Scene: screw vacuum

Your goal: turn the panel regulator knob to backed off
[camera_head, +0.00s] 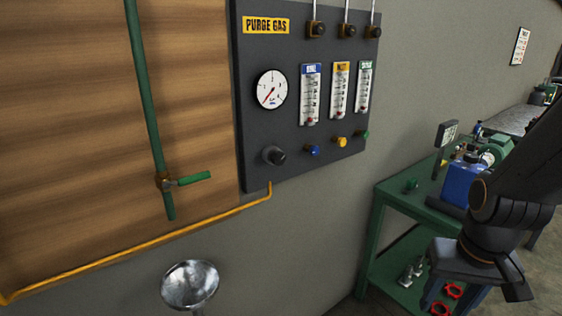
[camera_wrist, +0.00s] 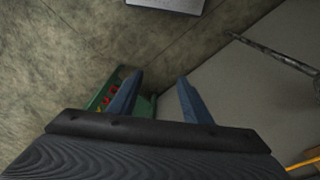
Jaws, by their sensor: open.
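The panel regulator knob (camera_head: 275,156) is a dark round knob at the lower left of the dark purge gas panel (camera_head: 310,150) in the head view. A white round gauge (camera_head: 271,90) sits above it, its red needle pointing to the lower left. My gripper (camera_head: 478,298) is at the lower right of the head view, well to the right of the panel and apart from it. In the wrist view my gripper (camera_wrist: 158,95) shows two blue fingers spread apart with nothing between them. The knob does not show in the wrist view.
Three flowmeters (camera_head: 340,90) with small coloured knobs (camera_head: 342,142) stand right of the gauge. A yellow pipe (camera_head: 140,247) runs below the panel. A green pipe (camera_head: 146,90) with a valve handle is at left, a metal funnel (camera_head: 190,285) below. A green cart (camera_head: 385,200) stands right.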

